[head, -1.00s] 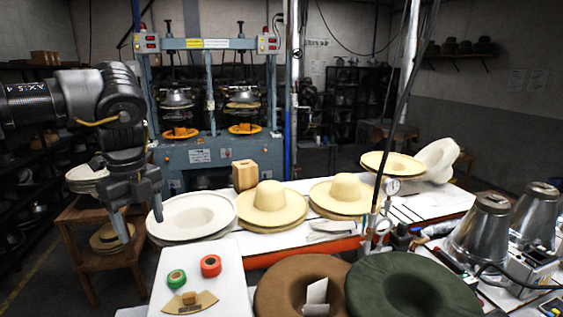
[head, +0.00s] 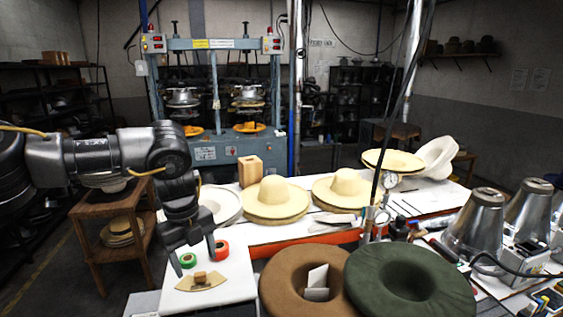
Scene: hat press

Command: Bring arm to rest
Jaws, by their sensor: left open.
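My left gripper (head: 196,262) points down with its two fingers apart and nothing between them. It hangs over or just behind the small white table (head: 232,283) at front left, near a green tape roll (head: 187,260) and a red tape roll (head: 221,250). In the picture it partly covers the green roll; I cannot tell its exact height. My left arm (head: 110,157) comes in from the left with its elbow bent downward. My right gripper is out of view.
A tan curved piece with a block (head: 201,281) lies on the white table. Straw hats (head: 274,199) and a white hat (head: 221,203) stand behind on a long table. Brown (head: 280,275) and green (head: 412,284) felt hats fill the front. A hat press (head: 215,90) stands behind.

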